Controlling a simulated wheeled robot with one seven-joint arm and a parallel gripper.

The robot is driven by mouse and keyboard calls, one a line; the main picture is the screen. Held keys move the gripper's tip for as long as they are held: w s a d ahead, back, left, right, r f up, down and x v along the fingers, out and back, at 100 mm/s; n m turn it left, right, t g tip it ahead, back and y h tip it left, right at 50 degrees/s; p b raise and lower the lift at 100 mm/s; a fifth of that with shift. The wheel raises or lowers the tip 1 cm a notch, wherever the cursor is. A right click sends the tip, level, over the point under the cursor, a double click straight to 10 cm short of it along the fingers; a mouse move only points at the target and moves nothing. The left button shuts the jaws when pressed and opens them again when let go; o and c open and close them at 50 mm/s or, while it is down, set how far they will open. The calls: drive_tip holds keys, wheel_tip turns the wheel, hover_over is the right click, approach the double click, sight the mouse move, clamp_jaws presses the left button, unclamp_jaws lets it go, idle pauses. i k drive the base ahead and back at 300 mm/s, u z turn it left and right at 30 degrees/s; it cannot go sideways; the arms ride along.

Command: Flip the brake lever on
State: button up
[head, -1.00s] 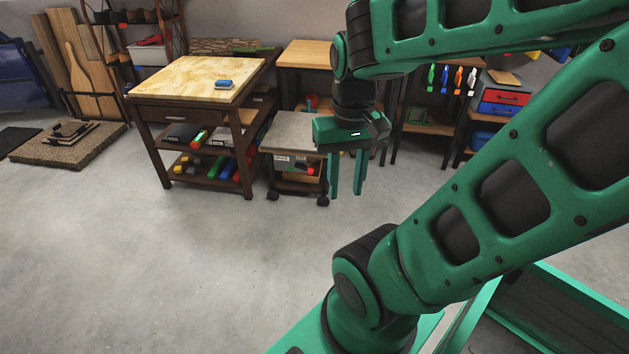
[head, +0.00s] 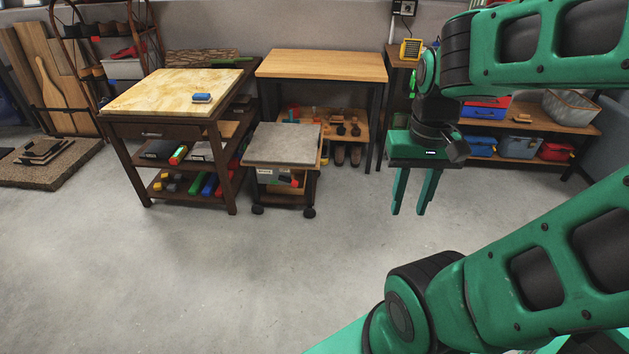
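No brake lever can be made out. A small low cart with a grey top (head: 285,143) stands on the floor left of centre. Its black caster wheels show at the front left (head: 257,210) and front right (head: 309,212), too small to show any lever on them. My gripper (head: 410,211) hangs in the air to the right of the cart in the head view, fingers pointing down. Its two green fingers are apart with nothing between them. It appears clear of everything.
A dark wooden workbench with a pale top (head: 172,92) stands left of the cart, a blue brush-like item (head: 203,98) on it. A wooden table (head: 322,65) is behind the cart. A shelf with bins (head: 520,147) stands at the back right. The concrete floor in front is clear.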

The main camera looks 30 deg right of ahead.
sight(293, 183)
drive_tip(key=z, duration=0.1)
drive_tip(key=i, duration=1)
drive_tip(key=u, duration=0.05)
